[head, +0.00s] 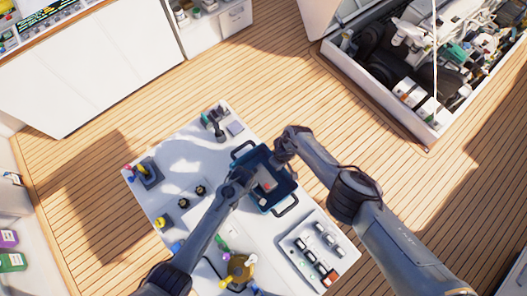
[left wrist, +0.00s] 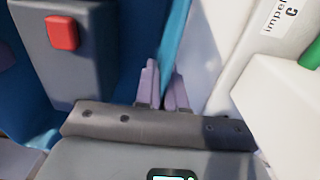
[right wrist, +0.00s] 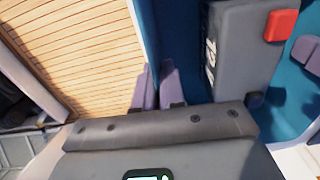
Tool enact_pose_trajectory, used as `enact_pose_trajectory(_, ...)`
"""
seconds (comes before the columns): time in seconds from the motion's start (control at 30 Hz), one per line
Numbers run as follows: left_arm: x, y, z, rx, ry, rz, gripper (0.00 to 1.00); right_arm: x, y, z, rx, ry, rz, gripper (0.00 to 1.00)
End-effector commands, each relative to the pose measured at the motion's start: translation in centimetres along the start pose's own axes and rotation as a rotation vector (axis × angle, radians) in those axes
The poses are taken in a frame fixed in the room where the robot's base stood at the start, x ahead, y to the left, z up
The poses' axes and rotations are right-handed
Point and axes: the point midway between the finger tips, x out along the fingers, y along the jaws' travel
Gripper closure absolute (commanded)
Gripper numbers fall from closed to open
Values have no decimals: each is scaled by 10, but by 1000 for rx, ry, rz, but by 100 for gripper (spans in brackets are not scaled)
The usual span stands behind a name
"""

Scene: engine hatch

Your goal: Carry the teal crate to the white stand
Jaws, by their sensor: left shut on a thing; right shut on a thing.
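The teal crate (head: 283,190) is over the middle of a white table (head: 188,158) in the head view; I cannot tell whether it rests there or hangs just above. A grey box with a red button (left wrist: 62,32) is inside it. My left gripper (head: 244,178) is shut on the crate's left wall, and its fingers straddle the teal wall in the left wrist view (left wrist: 163,88). My right gripper (head: 282,158) is shut on the opposite wall, also seen in the right wrist view (right wrist: 158,88). I cannot tell which surface is the white stand.
A tray of small parts (head: 318,250) sits on the table at lower right. Several knobs and tools stand on its left half. An open engine hatch (head: 430,80) lies at upper right. White cabinets (head: 85,70) line the upper left. Wooden deck (head: 270,85) is clear between.

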Motion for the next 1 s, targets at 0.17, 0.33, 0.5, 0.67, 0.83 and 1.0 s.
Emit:
enact_pose_trajectory(0.17,0,0,0,0,0,0,100,0,0,0,0,0,0,100)
enact_pose_trajectory(0.33,-1,1,0,0,1,2,100,-1,0,-1,0,1,0,100)
enact_pose_trajectory(0.5,-4,1,0,0,1,2,100,-3,0,-1,0,1,0,100)
enact_pose_trajectory(0.67,-10,1,0,0,1,2,100,-10,0,-1,0,1,0,100)
enact_pose_trajectory(0.83,-22,1,-1,0,1,2,100,-22,0,-1,0,1,0,100)
enact_pose_trajectory(1.0,-36,1,-1,0,1,2,100,-36,0,-1,0,1,0,100)
